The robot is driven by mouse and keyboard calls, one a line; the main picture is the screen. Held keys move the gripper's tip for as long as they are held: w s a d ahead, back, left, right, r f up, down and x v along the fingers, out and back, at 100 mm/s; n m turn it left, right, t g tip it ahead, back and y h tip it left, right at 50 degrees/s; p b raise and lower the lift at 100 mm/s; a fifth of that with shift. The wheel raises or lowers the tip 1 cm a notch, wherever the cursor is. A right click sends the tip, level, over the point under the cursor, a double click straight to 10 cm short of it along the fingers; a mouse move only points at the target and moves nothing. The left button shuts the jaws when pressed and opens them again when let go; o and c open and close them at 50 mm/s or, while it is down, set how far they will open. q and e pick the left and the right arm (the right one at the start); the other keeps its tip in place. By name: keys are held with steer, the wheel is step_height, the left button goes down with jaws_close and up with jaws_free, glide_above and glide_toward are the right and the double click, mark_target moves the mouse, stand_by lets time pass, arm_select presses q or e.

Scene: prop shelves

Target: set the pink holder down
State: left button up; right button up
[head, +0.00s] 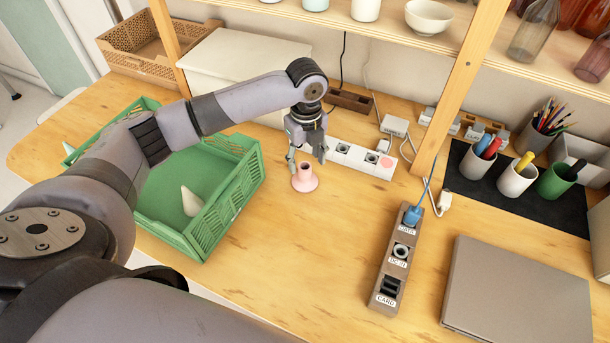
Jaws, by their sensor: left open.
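The pink holder (305,180) is a small piece with a wide round base and a narrow neck. It stands upright on the wooden table (300,260), just right of the green crate. My left gripper (306,160) points down right above it, with its fingers open on either side of the neck's top. I cannot tell whether a finger touches the holder. My right gripper does not show.
A green crate (228,207) with a pale cone (191,201) inside stands left of the holder. A white power strip (350,155) lies close behind. A connector block (394,268) and grey laptop (515,295) lie right. The front middle table is clear.

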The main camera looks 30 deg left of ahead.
mark_target(305, 173)
arm_select(q)
steer(key=shift+w+a+f+p, duration=0.15)
steer(key=shift+f+p, duration=0.15)
steer(key=shift+f, duration=1.35)
steer(key=shift+a+f+p, duration=0.1)
steer(key=shift+f+p, duration=0.15)
steer(key=shift+f, duration=1.35)
steer(key=shift+c, duration=0.6)
jaws_close()
